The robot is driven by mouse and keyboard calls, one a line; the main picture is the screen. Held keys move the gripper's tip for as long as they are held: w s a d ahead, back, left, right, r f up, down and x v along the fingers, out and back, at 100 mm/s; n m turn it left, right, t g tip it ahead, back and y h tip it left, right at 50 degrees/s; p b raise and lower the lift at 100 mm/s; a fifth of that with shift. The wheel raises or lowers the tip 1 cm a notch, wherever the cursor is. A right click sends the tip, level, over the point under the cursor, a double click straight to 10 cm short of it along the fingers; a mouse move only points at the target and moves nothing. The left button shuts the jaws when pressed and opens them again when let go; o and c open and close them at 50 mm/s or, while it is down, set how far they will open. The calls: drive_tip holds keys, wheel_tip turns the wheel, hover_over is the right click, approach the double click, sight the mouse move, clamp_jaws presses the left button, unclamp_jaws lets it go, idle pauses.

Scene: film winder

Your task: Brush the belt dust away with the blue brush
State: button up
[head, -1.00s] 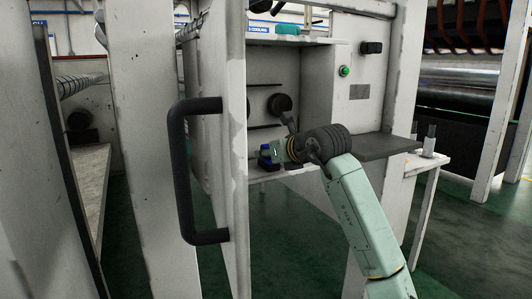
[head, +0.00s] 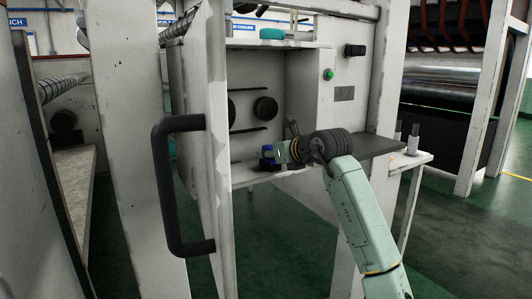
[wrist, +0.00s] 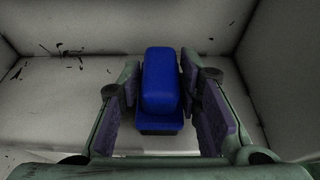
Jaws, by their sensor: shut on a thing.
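The blue brush (wrist: 160,85) is held between the two finger pads of my gripper in the wrist view. It also shows as a small dark blue shape in the head view (head: 268,152). My gripper (head: 278,153) is shut on it inside the open white bay, just above the bay's lower ledge. Dark specks and streaks (wrist: 72,52) mark the pale surface beyond the brush at the left; I cannot tell whether they are belt dust or worn paint. The brush's bristles are not clearly visible.
Two dark round rollers (head: 265,110) with slots sit on the bay's back wall. A panel with a green button (head: 328,74) stands to the right. A dark shelf (head: 380,146) lies right of my wrist. An upright with a black handle (head: 165,185) stands at the left.

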drive_tip(key=shift+s+a+f+b, duration=0.15)
drive_tip(key=shift+s+a+b, duration=0.05)
drive_tip(key=shift+a+b, duration=0.2)
drive_tip(key=shift+s+a, duration=0.55)
drive_tip(key=shift+a, duration=0.2)
drive_tip(key=shift+a+b, duration=0.1)
drive_tip(key=shift+b, duration=0.25)
drive_tip(key=shift+s+a+r+b, duration=0.1)
drive_tip(key=shift+s+a+b, duration=0.15)
drive_tip(key=shift+s+a, duration=0.25)
drive_tip(key=shift+s+a+r+b, duration=0.1)
drive_tip(key=shift+s+a+b, duration=0.15)
drive_tip(key=shift+a, duration=0.3)
drive_tip(key=shift+s+a+f+b, duration=0.1)
drive_tip(key=shift+s+a+b, duration=0.6)
drive_tip(key=shift+a, duration=0.45)
drive_tip(key=shift+s+a+b, duration=0.45)
drive_tip(key=shift+s+a, duration=0.35)
drive_tip(key=shift+a, duration=0.3)
drive_tip(key=shift+w+d+p, duration=0.45)
drive_tip(key=shift+w+d, duration=0.35)
drive_tip(key=shift+d, duration=0.35)
drive_tip(key=shift+w+d+p, duration=0.45)
drive_tip(key=shift+w+d, duration=0.3)
drive_tip(key=shift+d, duration=0.45)
drive_tip(key=shift+w+d+p, duration=0.45)
drive_tip(key=shift+w+d, duration=0.35)
drive_tip(key=shift+d, duration=0.35)
drive_tip(key=shift+d, duration=0.1)
